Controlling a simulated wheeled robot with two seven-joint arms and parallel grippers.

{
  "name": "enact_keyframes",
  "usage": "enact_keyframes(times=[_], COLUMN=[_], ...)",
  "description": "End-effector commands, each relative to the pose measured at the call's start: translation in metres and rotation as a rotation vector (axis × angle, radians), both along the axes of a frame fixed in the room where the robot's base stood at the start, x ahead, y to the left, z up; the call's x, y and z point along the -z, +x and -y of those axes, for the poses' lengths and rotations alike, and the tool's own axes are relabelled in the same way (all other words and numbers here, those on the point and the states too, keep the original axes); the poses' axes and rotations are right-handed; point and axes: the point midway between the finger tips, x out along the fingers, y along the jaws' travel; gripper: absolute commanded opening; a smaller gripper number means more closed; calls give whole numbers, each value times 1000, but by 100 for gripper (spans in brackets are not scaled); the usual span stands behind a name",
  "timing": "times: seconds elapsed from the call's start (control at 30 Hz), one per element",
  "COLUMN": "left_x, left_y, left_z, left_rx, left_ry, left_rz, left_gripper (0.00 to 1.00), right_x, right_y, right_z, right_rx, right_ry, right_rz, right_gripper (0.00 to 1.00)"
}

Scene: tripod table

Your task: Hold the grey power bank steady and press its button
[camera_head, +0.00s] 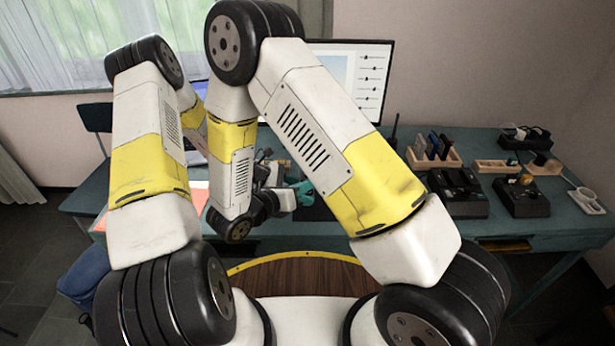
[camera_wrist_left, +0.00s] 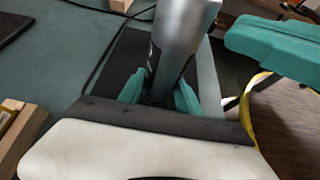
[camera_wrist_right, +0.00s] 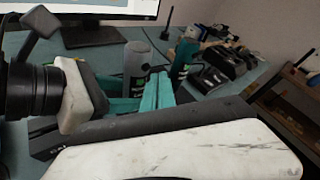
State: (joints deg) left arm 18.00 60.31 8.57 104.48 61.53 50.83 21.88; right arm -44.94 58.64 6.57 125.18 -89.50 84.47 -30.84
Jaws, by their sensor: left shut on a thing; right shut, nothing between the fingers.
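The grey power bank (camera_wrist_left: 183,35) is a cylinder standing out from between the teal fingers of my left gripper (camera_wrist_left: 160,93), which is shut on it. In the right wrist view the power bank (camera_wrist_right: 133,58) appears upright, just beyond my right gripper (camera_wrist_right: 156,92). My right gripper is shut and empty, and in the left wrist view it (camera_wrist_left: 262,42) is to the right of the power bank, apart from it. I cannot make out the button clearly. In the head view my arms hide the power bank; only some teal finger parts show.
The teal table (camera_head: 530,220) carries a monitor (camera_head: 380,75), a wooden holder (camera_head: 433,158), and black devices (camera_head: 458,193) at the right. A wooden block (camera_wrist_left: 15,135) lies at the left of the left wrist view. A dark mat (camera_wrist_left: 122,72) lies under the power bank.

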Motion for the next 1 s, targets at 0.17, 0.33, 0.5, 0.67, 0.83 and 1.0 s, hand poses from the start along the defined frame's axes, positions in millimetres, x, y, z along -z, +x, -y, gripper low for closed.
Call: enact_keyframes(times=[0.17, 0.33, 0.5, 0.67, 0.83, 1.0], left_x=[0, 0, 0, 0, 0, 0], left_y=[0, 0, 0, 0, 0, 0], left_z=[0, 0, 0, 0, 0, 0], left_rx=[-1, -1, -1, -1, -1, -1], left_ry=[0, 0, 0, 0, 0, 0], left_rz=[0, 0, 0, 0, 0, 0], left_gripper=[18, 18, 18, 18, 18, 18], right_x=[0, 0, 0, 0, 0, 0], right_y=[0, 0, 0, 0, 5, 9], right_z=[0, 0, 0, 0, 0, -1], right_rx=[0, 0, 0, 0, 0, 0], right_ry=[0, 0, 0, 0, 0, 0], right_rz=[0, 0, 0, 0, 1, 1], right_gripper=[0, 0, 0, 0, 0, 0])
